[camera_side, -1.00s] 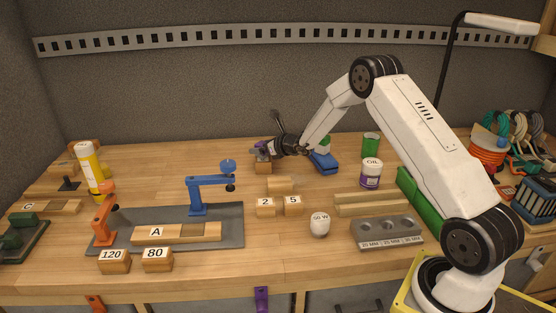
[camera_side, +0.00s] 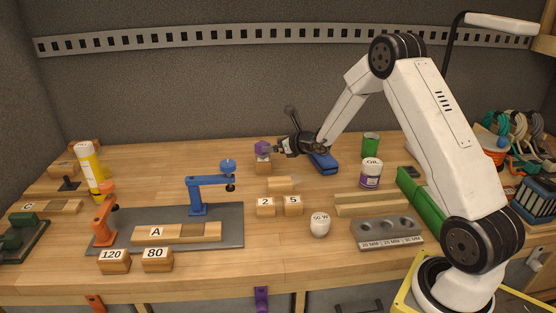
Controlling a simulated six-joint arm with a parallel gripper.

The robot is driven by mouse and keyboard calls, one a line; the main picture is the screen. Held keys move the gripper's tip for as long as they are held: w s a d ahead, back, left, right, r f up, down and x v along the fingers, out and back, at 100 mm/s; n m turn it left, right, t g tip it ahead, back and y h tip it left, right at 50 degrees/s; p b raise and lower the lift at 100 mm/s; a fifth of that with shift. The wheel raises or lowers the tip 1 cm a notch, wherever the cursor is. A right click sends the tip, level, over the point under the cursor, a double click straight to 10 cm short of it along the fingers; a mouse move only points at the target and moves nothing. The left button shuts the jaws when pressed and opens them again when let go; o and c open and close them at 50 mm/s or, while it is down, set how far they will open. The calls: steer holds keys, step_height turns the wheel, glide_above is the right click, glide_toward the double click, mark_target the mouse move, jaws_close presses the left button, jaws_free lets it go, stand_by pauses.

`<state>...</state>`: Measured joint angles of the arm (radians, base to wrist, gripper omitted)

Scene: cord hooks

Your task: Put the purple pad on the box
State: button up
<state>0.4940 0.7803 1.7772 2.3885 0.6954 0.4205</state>
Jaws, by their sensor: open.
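The purple pad (camera_side: 262,147) is a small purple piece on top of a wooden block-like box (camera_side: 263,165) at the back middle of the bench. It appears to rest on the box's top. My gripper (camera_side: 276,149) is open, just to the right of the pad at about the same height. A small gap seems to show between the fingertips and the pad, though the fingers are small and dark here.
Wooden blocks marked 2 (camera_side: 265,207) and 5 (camera_side: 293,205) stand in front. A white OIL can (camera_side: 371,173) and green cup (camera_side: 370,145) are to the right. Bench left of the box is clear.

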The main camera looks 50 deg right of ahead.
steer(key=shift+v, duration=3)
steer(key=a+n+g+y, duration=0.1)
steer(key=a+n, duration=0.1)
steer(key=a, duration=0.1)
steer(key=s+a+n+g+y, duration=0.1)
steer(key=a+n, duration=0.1)
steer(key=a, duration=0.1)
steer(key=s+a+n+y, duration=0.1)
steer(key=a+n, duration=0.1)
steer(key=a, duration=0.1)
steer(key=shift+s+a+f+n+g+y, duration=0.2)
steer(key=shift+n+g+y, duration=0.1)
steer(key=shift+n+g, duration=0.1)
steer(key=s+a+n+g+h, duration=0.1)
steer(key=s+a+n, duration=0.3)
steer(key=n, duration=0.5)
steer(key=s+a+n+g+h, duration=0.1)
steer(key=s+a+n+g, duration=0.3)
steer(key=s+n, duration=0.5)
steer(key=s+a+f+n+g+h, duration=0.1)
steer(key=s+a+n+g, duration=0.2)
steer(key=s+n, duration=0.4)
steer(key=a+n, duration=0.1)
steer(key=n, duration=0.3)
steer(key=shift+s+h, duration=0.2)
steer(key=shift+h, duration=0.1)
